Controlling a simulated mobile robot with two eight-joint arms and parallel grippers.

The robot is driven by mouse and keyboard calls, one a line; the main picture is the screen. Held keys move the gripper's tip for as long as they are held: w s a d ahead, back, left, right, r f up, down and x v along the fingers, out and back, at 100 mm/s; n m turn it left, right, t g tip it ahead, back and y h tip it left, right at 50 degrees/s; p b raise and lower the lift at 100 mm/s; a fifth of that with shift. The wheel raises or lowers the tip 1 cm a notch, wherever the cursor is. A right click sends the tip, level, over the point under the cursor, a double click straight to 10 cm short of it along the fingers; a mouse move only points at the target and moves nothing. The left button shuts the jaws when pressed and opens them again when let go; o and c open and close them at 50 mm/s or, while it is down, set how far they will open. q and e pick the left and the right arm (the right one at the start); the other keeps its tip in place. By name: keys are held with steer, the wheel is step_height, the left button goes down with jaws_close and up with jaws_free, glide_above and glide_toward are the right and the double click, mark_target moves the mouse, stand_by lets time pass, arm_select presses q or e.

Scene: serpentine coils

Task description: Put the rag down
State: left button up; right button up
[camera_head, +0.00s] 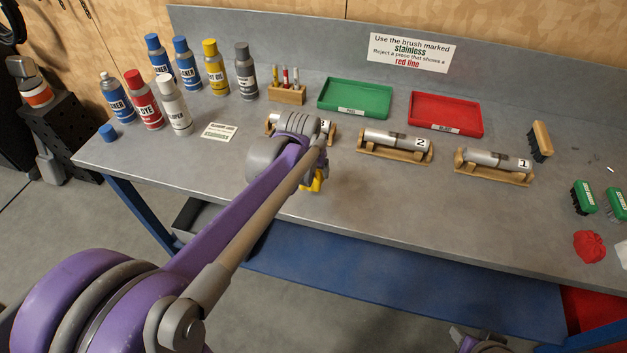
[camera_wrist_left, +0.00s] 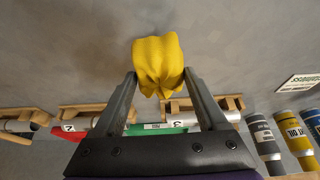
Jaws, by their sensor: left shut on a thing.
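The yellow rag (camera_wrist_left: 159,62) is bunched between the fingertips of my left gripper (camera_wrist_left: 159,78), which is shut on it. In the head view only a bit of the rag (camera_head: 312,184) shows past my left wrist, over the front part of the grey workbench (camera_head: 400,215). I cannot tell whether the rag touches the bench top. Part of my right arm shows at the bottom edge of the head view; its fingers cannot be made out.
Pipe 3 (camera_head: 284,121), partly behind my wrist, pipe 2 (camera_head: 390,139) and pipe 1 (camera_head: 490,159) lie on wooden stands. Behind are a green tray (camera_head: 325,104) and a red tray (camera_head: 416,121). A red rag (camera_head: 589,247) and brushes (camera_head: 583,197) lie right. The front middle is clear.

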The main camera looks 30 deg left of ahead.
mark_target(313, 180)
arm_select(q)
steer(key=shift+w+f, duration=0.2)
steer(key=shift+f, duration=2.15)
arm_select(e)
steer(key=shift+f, duration=0.2)
steer(key=shift+w, duration=0.1)
arm_select(q)
steer(key=shift+f+b, duration=0.2)
steer(key=shift+b, duration=0.1)
steer(key=o, duration=1.1)
steer(key=shift+r, duration=0.1)
arm_select(e)
steer(key=shift+f, duration=0.1)
arm_select(q)
steer(key=shift+r, duration=0.1)
